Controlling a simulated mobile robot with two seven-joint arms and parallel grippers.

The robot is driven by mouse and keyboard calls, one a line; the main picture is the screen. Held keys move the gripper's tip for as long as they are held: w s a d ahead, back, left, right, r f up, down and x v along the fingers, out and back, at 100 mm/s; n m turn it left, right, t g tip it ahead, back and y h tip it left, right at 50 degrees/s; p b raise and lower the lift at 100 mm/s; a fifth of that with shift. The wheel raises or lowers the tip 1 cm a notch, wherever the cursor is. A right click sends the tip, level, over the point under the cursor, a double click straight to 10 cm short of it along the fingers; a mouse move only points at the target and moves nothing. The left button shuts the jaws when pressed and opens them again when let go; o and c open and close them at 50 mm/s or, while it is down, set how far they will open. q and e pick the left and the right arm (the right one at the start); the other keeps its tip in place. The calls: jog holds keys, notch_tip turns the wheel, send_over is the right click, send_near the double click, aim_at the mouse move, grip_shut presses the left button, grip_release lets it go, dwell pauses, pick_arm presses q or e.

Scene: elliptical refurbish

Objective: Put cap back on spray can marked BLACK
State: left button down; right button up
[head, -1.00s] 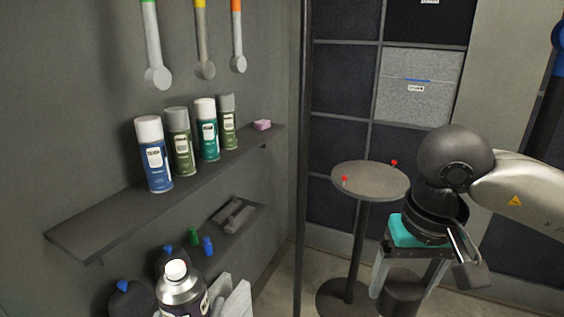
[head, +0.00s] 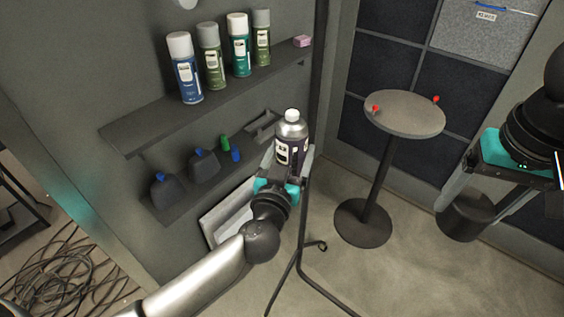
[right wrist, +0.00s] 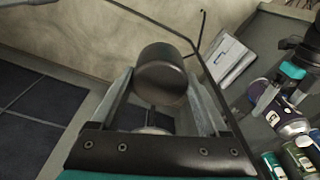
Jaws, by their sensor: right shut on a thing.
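A spray can (head: 291,143) with a dark purple-black body, silver shoulder and bare white nozzle is upright in my left gripper (head: 287,165), whose fingers are closed around its lower body. Its label is too small to read. The can and left gripper also show at the right edge of the right wrist view (right wrist: 288,118). My right gripper (head: 470,200) is shut on a dark cylindrical cap (head: 467,217), which also shows between its fingers in the right wrist view (right wrist: 164,75). The cap is well to the right of the can, apart from it.
An upper wall shelf (head: 150,124) holds several capped spray cans and a pink block (head: 302,41). A lower shelf (head: 172,206) holds dark bottles and small green and blue items. A round table (head: 404,114) with red knobs stands behind, between the grippers. Cables lie at lower left.

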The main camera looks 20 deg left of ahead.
jog(key=shift+d+r, duration=0.15)
jog(key=shift+a, duration=0.2)
dwell(0.3)
jog(key=w+a+r+n, duration=0.1)
jog(key=w+a+r, duration=0.2)
jog(key=w+a, duration=0.4)
notch_tip(320, 180, up, 7)
jog(key=n, duration=0.4)
send_over(293, 110)
jog(key=shift+s+d+f+y, duration=0.1)
jog(key=shift+s+f+y, duration=0.1)
jog(key=shift+y, duration=0.1)
jog(key=shift+w+f, duration=0.1)
jog(key=shift+f, duration=2.9)
